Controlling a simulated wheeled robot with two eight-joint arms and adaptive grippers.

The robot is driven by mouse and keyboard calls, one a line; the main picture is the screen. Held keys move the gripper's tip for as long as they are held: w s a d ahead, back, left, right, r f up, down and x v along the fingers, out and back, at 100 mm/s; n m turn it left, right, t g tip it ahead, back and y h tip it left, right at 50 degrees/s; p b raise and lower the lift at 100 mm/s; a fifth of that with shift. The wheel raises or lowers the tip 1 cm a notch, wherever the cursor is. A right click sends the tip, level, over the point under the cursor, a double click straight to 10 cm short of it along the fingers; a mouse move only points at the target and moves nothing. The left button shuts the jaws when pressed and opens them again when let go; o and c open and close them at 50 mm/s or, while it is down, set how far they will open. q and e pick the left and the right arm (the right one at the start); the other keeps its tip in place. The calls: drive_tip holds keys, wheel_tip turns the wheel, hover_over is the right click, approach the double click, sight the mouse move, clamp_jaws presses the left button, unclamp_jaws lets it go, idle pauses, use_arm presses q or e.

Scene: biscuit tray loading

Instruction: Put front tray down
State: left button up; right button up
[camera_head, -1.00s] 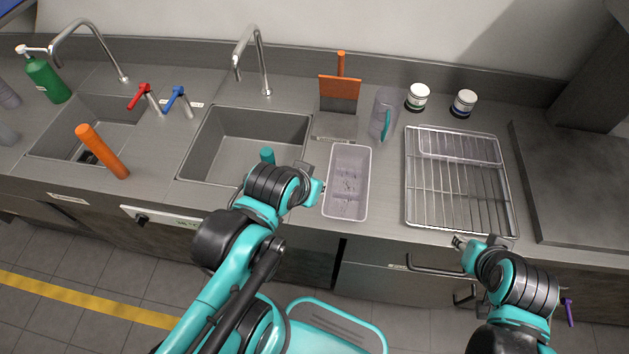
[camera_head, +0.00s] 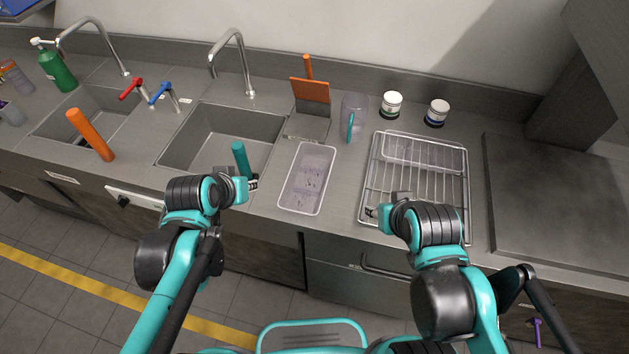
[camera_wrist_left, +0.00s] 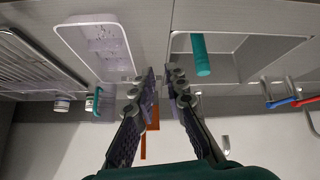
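The front tray (camera_head: 307,207), a pale translucent rectangular tray with dark specks inside, rests on the counter between the sink and the wire rack. It also shows in the left wrist view (camera_wrist_left: 72,62). A second clear tray (camera_head: 424,152) lies at the back of the wire rack (camera_head: 466,190). My left gripper (camera_head: 252,185) is left of the front tray, apart from it, near the sink's front right corner. In the left wrist view its fingers (camera_wrist_left: 163,82) are apart with nothing between them. My right gripper (camera_head: 371,211) is at the rack's front left corner; its finger opening is unclear.
A teal handle (camera_head: 241,158) sticks up at the right side of the sink basin (camera_head: 210,140). Behind the front tray are an orange-handled scraper (camera_head: 310,90) and a clear jug (camera_head: 355,112). Two white-lidded jars (camera_head: 391,104) stand behind the rack. Bare counter lies at right.

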use_arm(q)
drive_tip(key=w+d+f+h, duration=0.1)
drive_tip(key=w+d+f, duration=0.1)
drive_tip(key=w+d, duration=0.35)
drive_tip(key=m+h+p, duration=0.1)
drive_tip(key=h, duration=0.1)
approach(298, 155)
drive_tip(key=shift+x, duration=0.75)
drive_tip(key=b+x, duration=0.2)
drive_tip(key=x, duration=0.5)
drive_tip(key=shift+f+b, duration=0.4)
drive_tip(key=shift+w+d+f, duration=0.25)
drive_tip(key=shift+w+f, duration=0.05)
drive_tip(key=shift+w, duration=0.05)
clamp_jaws()
drive_tip(key=shift+r, duration=0.1)
